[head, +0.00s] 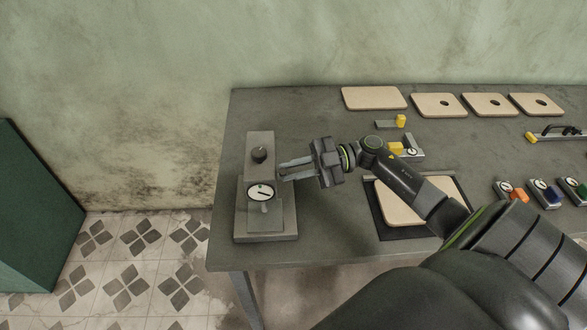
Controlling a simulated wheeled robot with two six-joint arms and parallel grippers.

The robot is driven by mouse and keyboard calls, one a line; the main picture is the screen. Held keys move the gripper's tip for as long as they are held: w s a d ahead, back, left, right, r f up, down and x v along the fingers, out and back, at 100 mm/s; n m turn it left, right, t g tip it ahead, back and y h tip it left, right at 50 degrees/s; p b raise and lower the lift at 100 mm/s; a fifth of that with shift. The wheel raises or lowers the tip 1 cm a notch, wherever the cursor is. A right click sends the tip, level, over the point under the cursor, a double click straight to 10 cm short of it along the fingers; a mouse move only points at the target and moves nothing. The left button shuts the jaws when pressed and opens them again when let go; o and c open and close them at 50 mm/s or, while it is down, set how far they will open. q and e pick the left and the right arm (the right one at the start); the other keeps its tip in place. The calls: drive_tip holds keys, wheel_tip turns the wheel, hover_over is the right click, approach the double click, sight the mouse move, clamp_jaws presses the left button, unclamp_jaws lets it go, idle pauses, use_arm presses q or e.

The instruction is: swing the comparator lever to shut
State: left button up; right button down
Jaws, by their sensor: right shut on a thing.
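The comparator (262,145) is a grey block device on a flat base at the left end of the table. It has a black knob on top and a white round dial (261,191) on its front. My right gripper (284,172) is at the comparator's right side, with its fingers pointing left and shut on the lever. The lever itself is mostly hidden between the fingers, so its exact angle cannot be told. My left gripper is not in view.
The grey table (330,235) carries a wooden board on a dark mat (396,233) under my right arm. More boards (373,97) lie along the back edge. Small gauges with coloured blocks (546,193) sit at the right. A green cabinet (35,210) stands left of the table.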

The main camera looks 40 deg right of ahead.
drive_tip(key=shift+s+a+f+n+h+b, duration=0.3)
drive_tip(key=shift+s+f+n+b, duration=0.15)
drive_tip(key=shift+n+b, duration=0.5)
drive_tip(key=shift+s+a+f+n+h+b, duration=0.15)
drive_tip(key=shift+s+f+n+h+b, duration=0.15)
drive_tip(key=shift+f+n+b, duration=0.65)
drive_tip(key=shift+s+a+f+n+h+b, duration=0.15)
drive_tip(key=shift+s+a+n+h+b, duration=0.35)
drive_tip(key=shift+n, duration=0.8)
drive_tip(key=shift+w+d, duration=0.1)
drive_tip(key=shift+d, duration=0.15)
drive_tip(key=c, duration=1.4)
unclamp_jaws()
drive_tip(key=b+v, duration=0.2)
drive_tip(key=v, duration=1.5)
drive_tip(key=shift+d+f, duration=0.2)
